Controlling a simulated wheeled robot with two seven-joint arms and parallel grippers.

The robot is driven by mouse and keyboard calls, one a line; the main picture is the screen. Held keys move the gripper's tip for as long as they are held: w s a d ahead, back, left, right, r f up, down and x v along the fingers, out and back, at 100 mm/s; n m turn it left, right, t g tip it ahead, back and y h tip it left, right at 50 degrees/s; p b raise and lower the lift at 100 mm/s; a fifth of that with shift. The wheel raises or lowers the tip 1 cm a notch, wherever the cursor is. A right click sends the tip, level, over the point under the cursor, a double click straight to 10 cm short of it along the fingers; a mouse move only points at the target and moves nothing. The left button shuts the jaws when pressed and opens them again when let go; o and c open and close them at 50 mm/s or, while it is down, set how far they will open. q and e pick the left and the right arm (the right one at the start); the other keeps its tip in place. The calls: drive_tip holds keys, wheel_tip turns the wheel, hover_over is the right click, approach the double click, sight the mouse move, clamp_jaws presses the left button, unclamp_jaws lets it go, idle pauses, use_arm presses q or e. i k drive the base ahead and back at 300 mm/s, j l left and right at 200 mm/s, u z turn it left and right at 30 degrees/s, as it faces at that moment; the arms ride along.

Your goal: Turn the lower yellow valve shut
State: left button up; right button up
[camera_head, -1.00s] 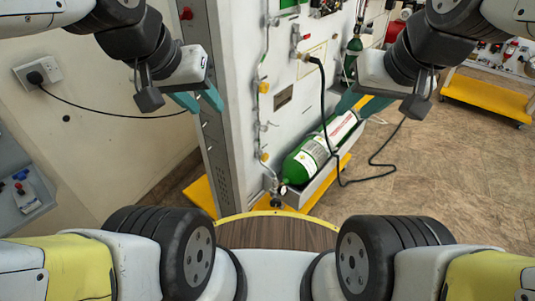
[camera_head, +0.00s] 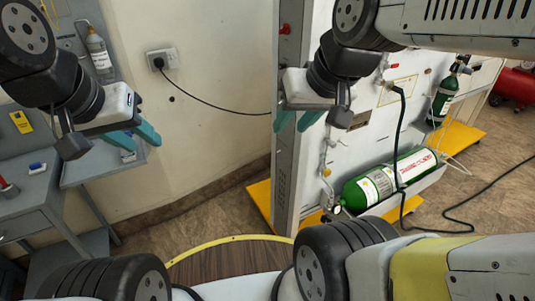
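The trainer panel (camera_head: 385,135) stands right of centre, its near edge a grey post. A small yellow valve (camera_head: 326,172) shows low on its pipe line, above the green cylinder (camera_head: 390,180). The other yellow valve is not visible; my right gripper and arm cover the panel area above. My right gripper (camera_head: 292,123) is open and empty, in front of the post, up and to the left of the low yellow valve in the picture. My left gripper (camera_head: 144,141) is open and empty in front of the bare wall, far left of the panel. Neither visibly touches anything.
A grey bench (camera_head: 45,205) with small parts stands at the left. A wall socket (camera_head: 162,60) has a black cable running towards the panel. A yellow base (camera_head: 262,200) juts out under the panel.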

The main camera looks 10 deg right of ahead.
sight(327, 173)
drive_tip(key=l+u, duration=0.1)
drive_tip(key=u, duration=0.9)
drive_tip(key=l+u, duration=0.15)
drive_tip(key=u, duration=0.8)
drive_tip(key=k+l, duration=0.3)
drive_tip(key=l, duration=0.2)
drive_tip(key=k+l, duration=0.3)
drive_tip(key=l, duration=0.2)
drive_tip(key=k+l, duration=0.25)
drive_tip(key=l, duration=0.25)
drive_tip(key=k+l, duration=0.3)
drive_tip(key=l, duration=0.25)
drive_tip(key=k+l+u, duration=0.1)
drive_tip(key=k+l, duration=0.2)
drive_tip(key=l, duration=0.2)
drive_tip(key=k+l, duration=0.3)
drive_tip(key=l, duration=0.15)
drive_tip(key=k+l, duration=0.3)
drive_tip(key=l, duration=0.2)
drive_tip(key=k+l, duration=0.35)
drive_tip(key=l, duration=0.15)
